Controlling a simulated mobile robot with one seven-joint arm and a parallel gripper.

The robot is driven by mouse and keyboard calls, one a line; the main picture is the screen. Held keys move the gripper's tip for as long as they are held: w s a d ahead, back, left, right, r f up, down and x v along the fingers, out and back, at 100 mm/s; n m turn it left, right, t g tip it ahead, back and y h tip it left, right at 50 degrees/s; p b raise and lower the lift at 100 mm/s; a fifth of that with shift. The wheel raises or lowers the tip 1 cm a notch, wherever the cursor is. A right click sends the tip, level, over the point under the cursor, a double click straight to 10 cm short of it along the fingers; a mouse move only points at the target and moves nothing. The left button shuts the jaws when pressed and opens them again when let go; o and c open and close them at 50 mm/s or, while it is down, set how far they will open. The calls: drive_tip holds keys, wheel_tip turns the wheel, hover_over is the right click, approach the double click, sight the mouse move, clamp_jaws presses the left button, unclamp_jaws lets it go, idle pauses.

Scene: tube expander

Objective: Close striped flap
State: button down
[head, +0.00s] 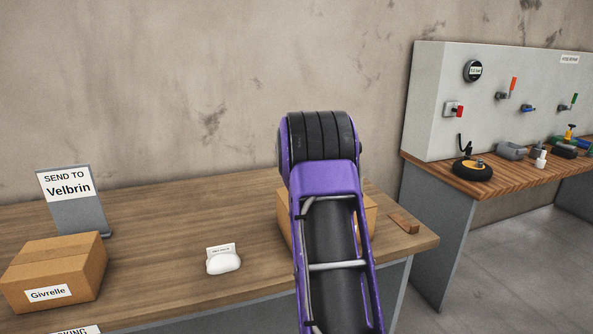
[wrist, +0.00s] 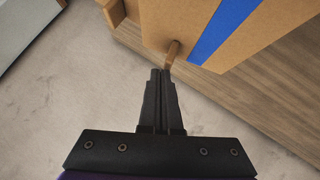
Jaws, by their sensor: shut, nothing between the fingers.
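A cardboard box (head: 284,214) stands on the wooden table behind my arm in the head view, which hides most of it. In the wrist view, a cardboard panel with a blue stripe (wrist: 160,18) fills the top middle; I cannot tell how far this flap stands open. A small brown peg-like piece (wrist: 172,52) sticks out at the panel's lower edge. My gripper (wrist: 161,72) is shut and empty, its tips just below that piece. I cannot tell whether they touch. My gripper is hidden in the head view.
A brown block (head: 404,222) lies near the table's right end. A white object with a small card (head: 223,262), a closed box labelled Givrelle (head: 55,271) and a Velbrin sign (head: 75,200) are to the left.

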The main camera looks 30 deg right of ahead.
drive_tip(key=shift+s+d+f, duration=0.1)
drive_tip(key=shift+d+f, duration=0.4)
drive_tip(key=shift+r, duration=0.1)
drive_tip(key=shift+a+r+p, duration=0.1)
drive_tip(key=shift+r+p, duration=0.55)
drive_tip(key=shift+r, duration=0.35)
drive_tip(key=s+a+r, duration=0.1)
drive_tip(key=s+r, duration=0.5)
drive_tip(key=r, duration=0.4)
drive_tip(key=shift+s+a+r+p, duration=0.2)
drive_tip(key=shift+s+a+p, duration=0.15)
drive_tip(key=shift+s, duration=0.05)
